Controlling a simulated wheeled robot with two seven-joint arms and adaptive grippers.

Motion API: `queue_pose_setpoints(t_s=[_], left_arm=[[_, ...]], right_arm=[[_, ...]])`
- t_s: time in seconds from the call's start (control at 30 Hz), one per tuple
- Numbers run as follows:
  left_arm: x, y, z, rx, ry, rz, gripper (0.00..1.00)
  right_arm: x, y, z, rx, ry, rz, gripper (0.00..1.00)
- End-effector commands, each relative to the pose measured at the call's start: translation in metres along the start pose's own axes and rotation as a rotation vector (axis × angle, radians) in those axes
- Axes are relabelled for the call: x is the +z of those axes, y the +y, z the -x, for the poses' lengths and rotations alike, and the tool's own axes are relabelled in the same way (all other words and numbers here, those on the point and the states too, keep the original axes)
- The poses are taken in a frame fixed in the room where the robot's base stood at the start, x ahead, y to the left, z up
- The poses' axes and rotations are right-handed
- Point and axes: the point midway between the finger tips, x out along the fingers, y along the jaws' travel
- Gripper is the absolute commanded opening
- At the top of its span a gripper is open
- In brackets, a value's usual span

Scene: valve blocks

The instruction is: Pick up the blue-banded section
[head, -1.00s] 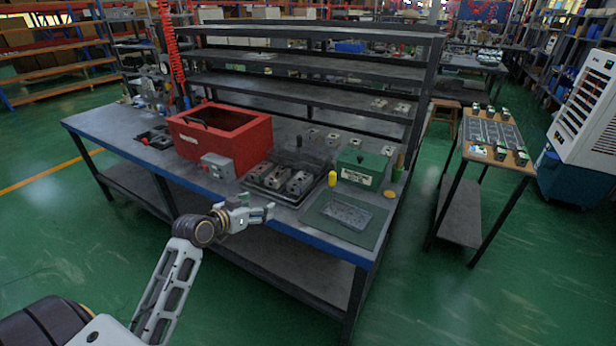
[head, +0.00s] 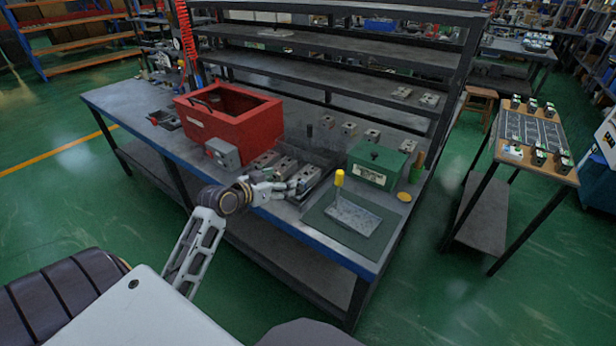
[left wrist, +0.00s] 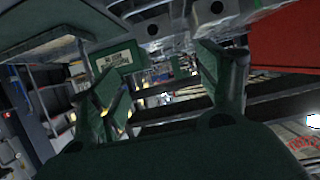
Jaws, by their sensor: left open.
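Several grey metal valve sections (head: 303,180) sit in a row on a dark tray on the workbench, between the red box and the green box. Colour bands cannot be made out at this size, so I cannot tell which section is blue-banded. My left gripper (head: 284,189) is open at the near side of these sections, partly covering them; contact cannot be told. In the left wrist view the open fingers (left wrist: 170,90) are spread with nothing visible held between them. Grey blocks (left wrist: 155,25) with dark round holes show at the top of that view. My right gripper is out of view.
A red box (head: 240,125) stands left of the sections, with a grey box (head: 222,153) at its front. A green box (head: 376,165), a yellow-topped item (head: 339,178) and a plate (head: 352,215) on a green mat are to the right. Shelves rise behind.

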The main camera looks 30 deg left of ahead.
Motion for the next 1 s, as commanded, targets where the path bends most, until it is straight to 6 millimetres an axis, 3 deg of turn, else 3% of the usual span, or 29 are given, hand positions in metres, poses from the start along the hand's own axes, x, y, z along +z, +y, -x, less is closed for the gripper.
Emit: queue_pose_setpoints(t_s=[0.43,1.0], left_arm=[[-0.001,0.0,-0.008,-0.001,0.002,0.001,0.77],[-0.001,0.0,-0.057,0.001,0.001,0.002,0.77]], right_arm=[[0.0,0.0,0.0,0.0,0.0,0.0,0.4],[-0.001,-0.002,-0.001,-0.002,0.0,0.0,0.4]])
